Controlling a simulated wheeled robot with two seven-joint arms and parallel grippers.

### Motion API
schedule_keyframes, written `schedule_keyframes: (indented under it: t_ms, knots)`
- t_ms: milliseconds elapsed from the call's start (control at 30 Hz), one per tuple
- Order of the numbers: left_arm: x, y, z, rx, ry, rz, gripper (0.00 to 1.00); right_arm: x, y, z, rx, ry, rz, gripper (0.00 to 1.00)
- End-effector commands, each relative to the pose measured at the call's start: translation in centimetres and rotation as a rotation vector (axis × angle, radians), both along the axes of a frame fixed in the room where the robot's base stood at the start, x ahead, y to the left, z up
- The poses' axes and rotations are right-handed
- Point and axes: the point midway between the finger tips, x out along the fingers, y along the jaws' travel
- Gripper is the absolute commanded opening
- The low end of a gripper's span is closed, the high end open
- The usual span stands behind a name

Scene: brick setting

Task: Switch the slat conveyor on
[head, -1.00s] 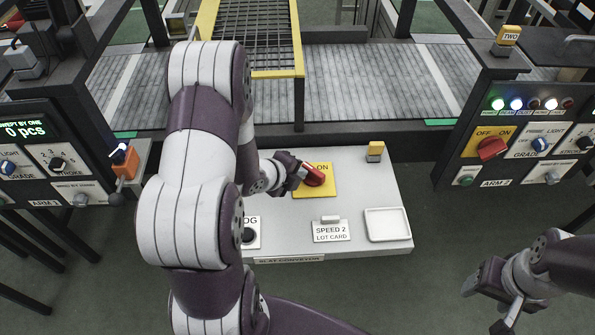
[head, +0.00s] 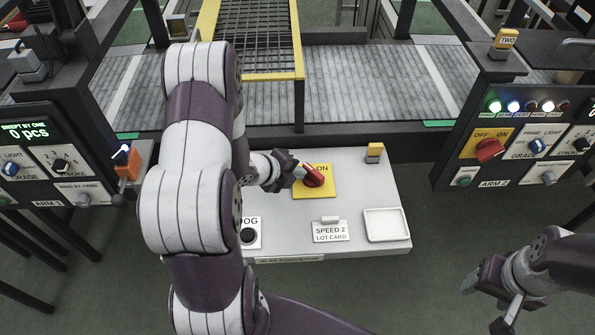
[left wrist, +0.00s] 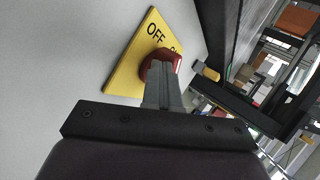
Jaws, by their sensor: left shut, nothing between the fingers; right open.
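The slat conveyor's white control panel (head: 285,215) stands in the middle of the head view. It carries a yellow plate (head: 322,191) with a red rotary knob (head: 315,177). "ON" shows at the plate's upper right in the head view; "OFF" is hidden there by my gripper. My left gripper (head: 296,170) is shut and empty at the knob's left side; whether it touches is unclear. In the left wrist view its shut fingers (left wrist: 162,85) overlap the red knob (left wrist: 166,60), with "OFF" readable beside it. My right gripper (head: 486,303) is open and empty at lower right.
The slat conveyor (head: 375,85) runs behind the panel. A JOG button (head: 248,235), a speed card (head: 331,231) and a white tray (head: 386,225) are on the panel. The ARM 2 panel (head: 500,160) at right has its own red knob (head: 490,149).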

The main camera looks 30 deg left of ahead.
Motion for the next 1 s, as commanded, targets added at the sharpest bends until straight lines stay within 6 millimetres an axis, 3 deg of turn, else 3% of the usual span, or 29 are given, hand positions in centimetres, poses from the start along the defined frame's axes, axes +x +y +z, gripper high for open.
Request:
schedule_keyframes:
  t_ms: [533, 1000]
  knots:
    - [1.8, 1.1, 0.4, 0.002, -0.002, -0.455, 0.0, 0.0, 0.0, 4.3, 0.0, 0.0, 0.0, 0.63]
    - [3.7, 1.1, -0.2, 0.002, 0.0, -0.903, 0.0, 0.0, 0.0, 4.3, 0.0, 0.0, 0.0, 0.63]
